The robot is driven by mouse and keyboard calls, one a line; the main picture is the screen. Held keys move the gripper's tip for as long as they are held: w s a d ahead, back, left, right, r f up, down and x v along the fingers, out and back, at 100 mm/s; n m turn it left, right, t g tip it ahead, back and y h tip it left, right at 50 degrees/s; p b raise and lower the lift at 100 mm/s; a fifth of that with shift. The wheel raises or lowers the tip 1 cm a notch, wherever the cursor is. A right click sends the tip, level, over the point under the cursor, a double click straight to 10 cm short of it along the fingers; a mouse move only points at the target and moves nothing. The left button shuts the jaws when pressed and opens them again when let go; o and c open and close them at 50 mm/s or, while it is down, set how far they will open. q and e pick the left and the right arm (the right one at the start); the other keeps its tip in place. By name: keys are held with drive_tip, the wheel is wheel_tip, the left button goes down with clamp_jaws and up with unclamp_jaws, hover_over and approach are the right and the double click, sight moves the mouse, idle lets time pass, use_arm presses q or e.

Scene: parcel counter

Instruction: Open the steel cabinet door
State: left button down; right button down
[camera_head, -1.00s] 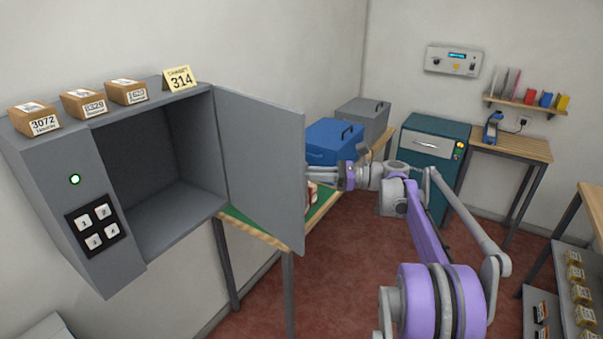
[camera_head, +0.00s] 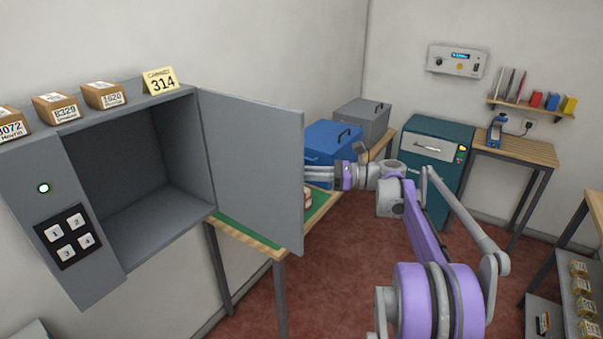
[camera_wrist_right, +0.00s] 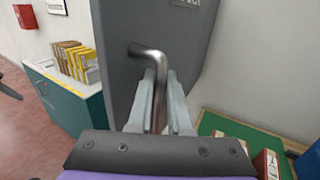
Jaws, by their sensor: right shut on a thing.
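The steel cabinet (camera_head: 87,272) is on the left wall in the head view, with its grey door (camera_head: 250,165) swung wide open on its right side. The inside is visible and looks empty. In the right wrist view, the door's outer face (camera_wrist_right: 120,75) carries a bent metal handle (camera_wrist_right: 150,54). My right gripper (camera_wrist_right: 160,85) is shut on this handle, one finger on each side. In the head view the right gripper (camera_head: 312,175) is at the door's free edge, and the handle is hidden behind the door. My left gripper is not in view.
Several small boxes (camera_head: 104,94) and a yellow 314 sign (camera_head: 160,81) stand on the cabinet. A keypad (camera_head: 67,236) is on its front. Below and behind the door is a green-topped table (camera_head: 240,229) with a blue bin (camera_head: 330,138). Red floor is clear in the middle.

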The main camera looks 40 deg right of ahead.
drive_tip(key=c, duration=0.8)
unclamp_jaws()
drive_tip(key=shift+c, duration=0.2)
drive_tip(key=b+v, duration=0.1)
drive_tip(key=v, duration=0.9)
drive_tip(key=shift+s+d, duration=0.25)
drive_tip(key=shift+s, duration=0.05)
